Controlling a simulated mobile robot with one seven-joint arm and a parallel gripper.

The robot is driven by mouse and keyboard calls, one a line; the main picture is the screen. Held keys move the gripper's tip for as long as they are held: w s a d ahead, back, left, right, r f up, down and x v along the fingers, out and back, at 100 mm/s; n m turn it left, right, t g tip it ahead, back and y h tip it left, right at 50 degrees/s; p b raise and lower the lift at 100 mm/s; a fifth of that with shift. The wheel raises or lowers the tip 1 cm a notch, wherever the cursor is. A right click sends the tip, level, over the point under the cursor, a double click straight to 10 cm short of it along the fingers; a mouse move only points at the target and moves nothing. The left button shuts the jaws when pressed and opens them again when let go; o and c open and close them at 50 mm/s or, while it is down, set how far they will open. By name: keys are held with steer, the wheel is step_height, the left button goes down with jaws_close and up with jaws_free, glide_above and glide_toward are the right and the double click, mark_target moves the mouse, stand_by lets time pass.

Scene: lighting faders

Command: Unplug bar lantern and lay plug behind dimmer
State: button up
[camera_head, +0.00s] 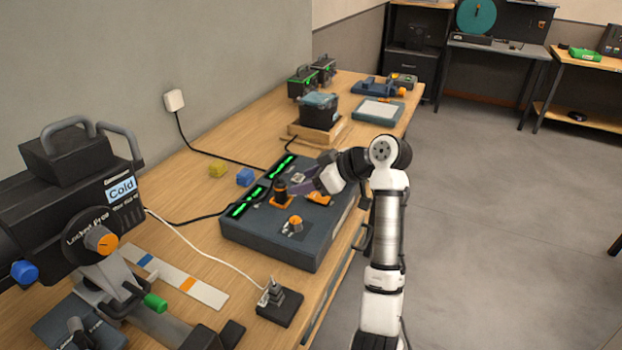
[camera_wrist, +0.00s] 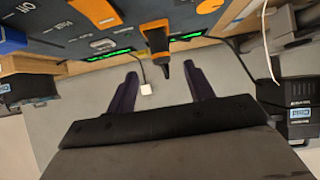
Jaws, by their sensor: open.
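The dimmer (camera_head: 285,247) is a dark blue box on the wooden bench, with green light strips and orange-marked controls; its panel also fills the top of the wrist view (camera_wrist: 45,30). A black upright piece on an orange base (camera_head: 280,188) stands on it; I cannot tell if this is the plug. In the wrist view a black piece with an orange tip (camera_wrist: 155,38) lies between the finger lines. My gripper (camera_head: 298,189) is open and empty beside the black piece, its purple fingers apart (camera_wrist: 159,70). No thing is labelled bar lantern.
A large black lantern labelled Cold (camera_head: 65,205) stands at left, its white cable running to a small black socket block (camera_head: 280,303). A wall outlet (camera_head: 174,100) feeds a black cable behind the dimmer.

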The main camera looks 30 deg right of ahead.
mark_target(287, 185)
steer(key=shift+b+x, duration=0.95)
steer(key=shift+x, duration=2.55)
steer(key=c, duration=1)
steer(key=shift+c, duration=0.2)
steer(key=shift+r, duration=0.3)
steer(key=shift+r+p, duration=1.65)
steer(key=shift+r, duration=0.55)
